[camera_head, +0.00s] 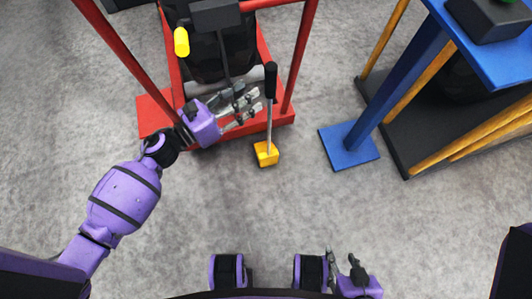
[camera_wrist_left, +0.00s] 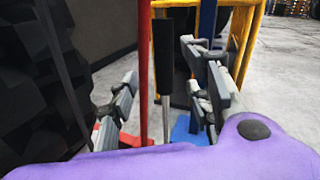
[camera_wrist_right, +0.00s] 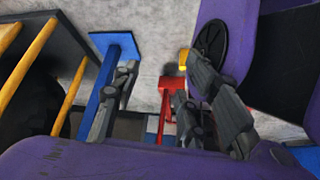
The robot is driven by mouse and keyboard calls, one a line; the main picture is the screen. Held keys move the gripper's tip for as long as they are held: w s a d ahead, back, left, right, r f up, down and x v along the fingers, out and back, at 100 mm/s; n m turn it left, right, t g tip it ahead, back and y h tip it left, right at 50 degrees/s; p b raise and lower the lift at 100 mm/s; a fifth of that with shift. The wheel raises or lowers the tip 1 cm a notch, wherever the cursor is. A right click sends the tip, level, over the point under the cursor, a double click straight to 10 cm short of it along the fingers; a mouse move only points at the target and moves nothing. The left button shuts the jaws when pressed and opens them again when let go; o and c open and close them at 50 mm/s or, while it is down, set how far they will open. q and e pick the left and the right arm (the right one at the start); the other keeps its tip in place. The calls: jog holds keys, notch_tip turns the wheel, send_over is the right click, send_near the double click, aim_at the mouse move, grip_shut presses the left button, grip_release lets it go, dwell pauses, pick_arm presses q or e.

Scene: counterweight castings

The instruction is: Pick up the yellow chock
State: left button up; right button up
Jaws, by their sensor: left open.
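The yellow chock (camera_head: 266,154) is a small block on the floor in front of the red frame. A thin metal rod with a black grip (camera_head: 271,80) rises from it. My left gripper (camera_head: 254,101) is open beside the rod, above the block. In the left wrist view the black grip (camera_wrist_left: 164,50) and rod show between the spread fingers (camera_wrist_left: 160,85), apart from them as far as I can tell; the block is hidden there. My right gripper (camera_head: 345,260) is open and empty near the bottom edge, far from the chock. A yellow patch (camera_wrist_right: 184,57) shows in the right wrist view.
The red frame (camera_head: 277,121) with a dark casting (camera_head: 215,55) stands close behind my left gripper. A yellow cylinder (camera_head: 181,41) is on its left. A blue stand (camera_head: 350,147) and a dark platform with yellow bars (camera_head: 400,145) are at right. The grey floor in front is clear.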

aim_at(272, 80)
pick_arm(q)
jog(key=w+d+m, duration=0.1)
jog(key=d, duration=0.1)
jog(key=w+d, duration=0.2)
jog(key=w+d+m+g, duration=0.1)
jog(key=w+d, duration=0.1)
jog(key=shift+d+f+m+h, duration=0.1)
jog(key=shift+d+m+h, duration=0.2)
jog(key=shift+d+h, duration=0.1)
jog(key=shift+w+d, duration=0.1)
jog(key=shift+d, duration=0.1)
jog(key=shift+f, duration=0.1)
jog(key=c, duration=1.2)
jog(key=shift+d+r, duration=0.1)
jog(key=shift+r, duration=0.1)
grip_shut()
jog(key=shift+w, duration=0.1)
pick_arm(e)
jog(key=shift+s+d+f, duration=0.15)
jog(key=shift+s+f, duration=0.15)
jog(key=shift+s, duration=0.35)
